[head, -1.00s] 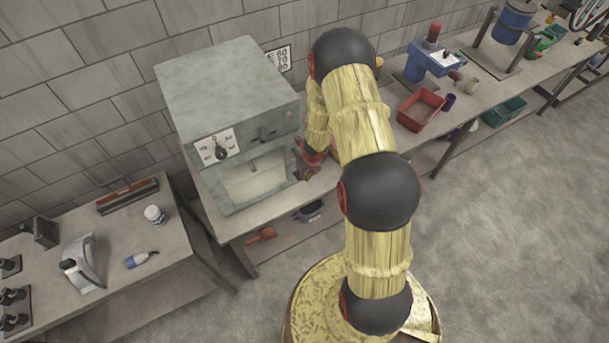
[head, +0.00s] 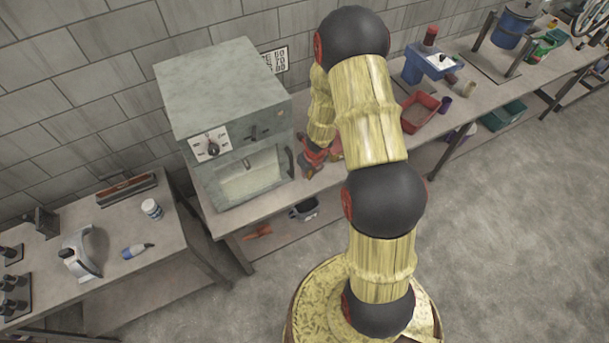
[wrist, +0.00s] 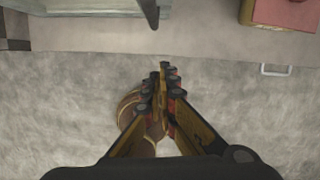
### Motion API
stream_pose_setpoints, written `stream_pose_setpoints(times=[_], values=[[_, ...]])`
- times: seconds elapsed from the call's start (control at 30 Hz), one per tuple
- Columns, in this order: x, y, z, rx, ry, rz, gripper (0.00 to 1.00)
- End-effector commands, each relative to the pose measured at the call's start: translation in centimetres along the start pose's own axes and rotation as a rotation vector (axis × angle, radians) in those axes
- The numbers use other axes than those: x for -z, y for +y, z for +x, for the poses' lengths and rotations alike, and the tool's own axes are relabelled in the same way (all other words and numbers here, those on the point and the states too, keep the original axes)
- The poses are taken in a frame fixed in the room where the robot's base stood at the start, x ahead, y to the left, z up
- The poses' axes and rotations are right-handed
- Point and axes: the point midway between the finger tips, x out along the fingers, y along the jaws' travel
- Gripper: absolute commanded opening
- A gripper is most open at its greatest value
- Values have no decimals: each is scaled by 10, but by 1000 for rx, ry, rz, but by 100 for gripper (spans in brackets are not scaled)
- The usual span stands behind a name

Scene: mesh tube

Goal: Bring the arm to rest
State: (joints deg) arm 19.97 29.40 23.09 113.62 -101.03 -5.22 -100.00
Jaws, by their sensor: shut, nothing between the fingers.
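My gripper (head: 305,168) is at the right of the grey box-shaped machine (head: 225,85), over the bench edge. A small gap shows between it and the dark upright handle (head: 290,162) at the right of the machine's front. In the wrist view my gripper's fingers (wrist: 163,72) are together with nothing between them. The handle (wrist: 150,12) shows at the top of that view, apart from the fingertips. My arm rises from my base and bends over to the bench.
A red bin (head: 420,112) and a blue device (head: 425,65) stand on the bench to the right. A lower table (head: 110,285) at left holds a white jar (head: 151,209) and tools. Open floor (head: 510,230) lies at right.

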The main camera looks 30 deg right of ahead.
Motion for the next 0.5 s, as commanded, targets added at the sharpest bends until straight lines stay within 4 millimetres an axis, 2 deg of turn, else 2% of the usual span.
stream_pose_setpoints(times=[0.03,0.2,0.5], values=[[-1,0,-11,0,0,0,0],[0,0,-24,-1,1,0,0],[1,0,-26,-1,1,1,0]])
